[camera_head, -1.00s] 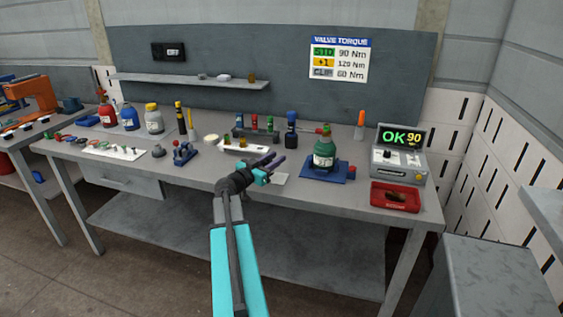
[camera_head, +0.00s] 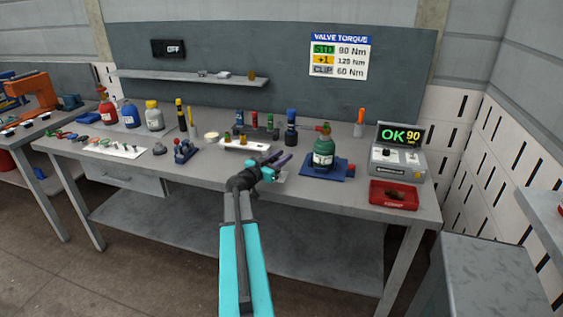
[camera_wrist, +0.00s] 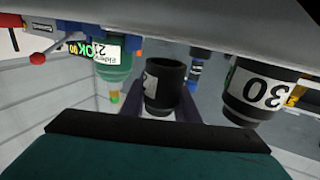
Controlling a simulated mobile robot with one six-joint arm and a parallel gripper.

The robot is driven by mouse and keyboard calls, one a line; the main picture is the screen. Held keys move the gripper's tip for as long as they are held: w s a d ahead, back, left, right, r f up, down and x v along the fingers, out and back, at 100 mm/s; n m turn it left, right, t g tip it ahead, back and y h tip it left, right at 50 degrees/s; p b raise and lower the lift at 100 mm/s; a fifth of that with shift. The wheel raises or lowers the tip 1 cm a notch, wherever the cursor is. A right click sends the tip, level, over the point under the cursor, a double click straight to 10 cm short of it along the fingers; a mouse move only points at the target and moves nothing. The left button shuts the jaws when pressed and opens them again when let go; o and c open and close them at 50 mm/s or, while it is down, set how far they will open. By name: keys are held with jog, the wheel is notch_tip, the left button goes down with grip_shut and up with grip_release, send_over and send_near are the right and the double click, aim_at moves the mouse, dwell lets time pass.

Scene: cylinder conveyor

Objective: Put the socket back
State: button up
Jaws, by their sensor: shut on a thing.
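My gripper (camera_head: 284,160) is over the bench, left of the green cylinder (camera_head: 323,153). The wrist view, which looks upside down, shows its fingers (camera_wrist: 160,108) shut on a dark socket (camera_wrist: 164,82). This socket has an open round end and a pale label, mostly turned away. A second dark socket (camera_wrist: 258,92) with a white label reading 30 stands apart to the right in the wrist view. In the head view a pale tray (camera_head: 245,146) with small items lies just behind my gripper; which socket places are empty is too small to tell.
The green cylinder stands on a blue pad (camera_head: 342,173). Right of it are a red tray (camera_head: 393,206) and a grey tester (camera_head: 398,165) showing OK 90. Several bottles and tools line the back. The front edge of the bench (camera_head: 190,178) is clear.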

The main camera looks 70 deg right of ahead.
jog(key=shift+f+p, duration=0.35)
jog(key=shift+f, duration=0.65)
jog(key=shift+f+b, duration=0.2)
jog(key=shift+b, duration=0.2)
jog(key=o, duration=1.1)
jog(key=shift+r+p, duration=0.25)
jog(key=shift+p, duration=0.2)
jog(key=shift+w+a+f, duration=0.15)
jog(key=shift+a, duration=0.2)
jog(key=b+v, duration=0.4)
jog(key=v, duration=0.7)
jog(key=shift+a, duration=0.1)
